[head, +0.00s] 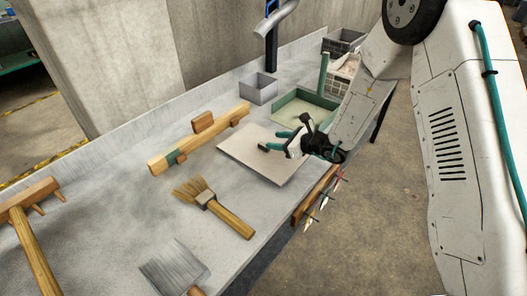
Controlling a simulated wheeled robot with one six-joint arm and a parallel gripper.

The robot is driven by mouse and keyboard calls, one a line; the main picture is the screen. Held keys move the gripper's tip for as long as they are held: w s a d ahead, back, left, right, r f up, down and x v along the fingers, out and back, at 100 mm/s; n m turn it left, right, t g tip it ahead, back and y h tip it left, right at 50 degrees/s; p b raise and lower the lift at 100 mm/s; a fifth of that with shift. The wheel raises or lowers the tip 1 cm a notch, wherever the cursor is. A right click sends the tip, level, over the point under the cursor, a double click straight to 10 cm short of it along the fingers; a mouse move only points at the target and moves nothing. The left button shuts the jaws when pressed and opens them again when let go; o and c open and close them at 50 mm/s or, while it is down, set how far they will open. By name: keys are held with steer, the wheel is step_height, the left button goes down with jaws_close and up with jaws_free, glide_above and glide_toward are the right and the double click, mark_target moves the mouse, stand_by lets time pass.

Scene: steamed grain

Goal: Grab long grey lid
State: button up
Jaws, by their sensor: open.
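My gripper (272,140) has teal fingertips and is open and empty. It hangs over the flat pale grey-beige board (245,150) on the grey bench. Whether it touches the board I cannot tell. The board is a thin, plain slab with no handle showing, and my gripper hides part of its far right side. I cannot tell whether it is the long grey lid; no other piece is clearly such a lid. A long wooden bar (215,128) with a raised wooden block and a green band lies left of the board.
A green open tray (300,104) stands just behind my gripper, and a grey box (258,88) behind the board. A brush (215,205), a grey-bladed scraper (172,268) and a wooden rake (35,215) lie nearer. Small tools (320,205) hang at the bench's right edge.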

steer(key=m+h, duration=0.1)
steer(key=m, duration=0.1)
glide_toward(264, 145)
steer(key=shift+w+a+f+t, duration=0.15)
steer(key=shift+w+a+f, duration=0.3)
steer(key=shift+a, duration=0.1)
steer(key=shift+w+a+f+t, duration=0.15)
steer(key=shift+w+a+f, duration=0.25)
steer(key=shift+a, duration=0.2)
steer(key=x, duration=0.7)
jaws_close()
